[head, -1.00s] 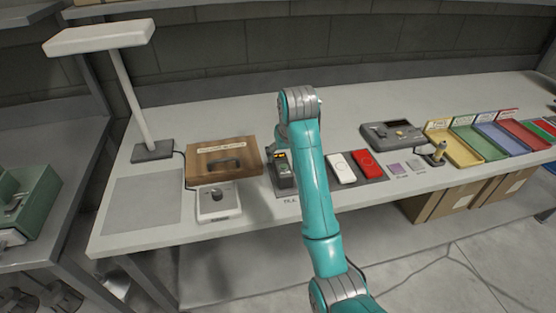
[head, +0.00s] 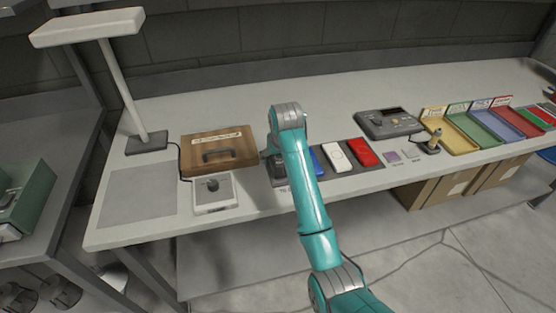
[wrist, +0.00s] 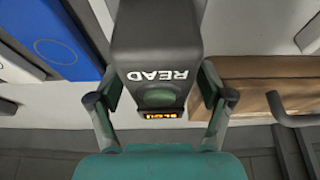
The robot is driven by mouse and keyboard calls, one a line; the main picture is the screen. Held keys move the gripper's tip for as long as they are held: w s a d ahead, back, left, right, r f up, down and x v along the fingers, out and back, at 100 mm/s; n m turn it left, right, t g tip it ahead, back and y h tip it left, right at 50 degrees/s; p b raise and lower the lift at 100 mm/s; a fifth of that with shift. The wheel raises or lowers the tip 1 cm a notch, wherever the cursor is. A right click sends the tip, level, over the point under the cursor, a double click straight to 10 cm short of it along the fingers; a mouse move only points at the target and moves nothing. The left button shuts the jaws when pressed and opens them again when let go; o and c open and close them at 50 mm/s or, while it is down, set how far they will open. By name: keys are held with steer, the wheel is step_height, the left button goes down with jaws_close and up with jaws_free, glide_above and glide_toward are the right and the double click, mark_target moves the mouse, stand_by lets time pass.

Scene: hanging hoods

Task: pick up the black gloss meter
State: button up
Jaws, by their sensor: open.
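The black gloss meter (wrist: 157,40) fills the upper middle of the wrist view. It is a dark block with the white word READ, a green round button and a small lit orange display. My gripper (wrist: 161,88) is open, with one finger on each side of the meter's display end. I cannot tell whether the fingers touch it. In the head view my arm mostly hides the meter, and the gripper's tips cannot be made out.
A blue device (head: 319,160), a white one (head: 337,157) and a red one (head: 362,153) lie right of my arm. A wooden case (head: 219,149) and a white instrument (head: 214,194) stand to the left. A grey console (head: 389,124) and coloured trays (head: 450,131) sit farther right.

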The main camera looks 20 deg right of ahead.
steer(key=shift+w+f, duration=0.1)
steer(key=shift+f, duration=0.05)
jaws_close()
step_height(320, 180, up, 10)
steer(key=shift+r, duration=0.1)
stand_by(0.7)
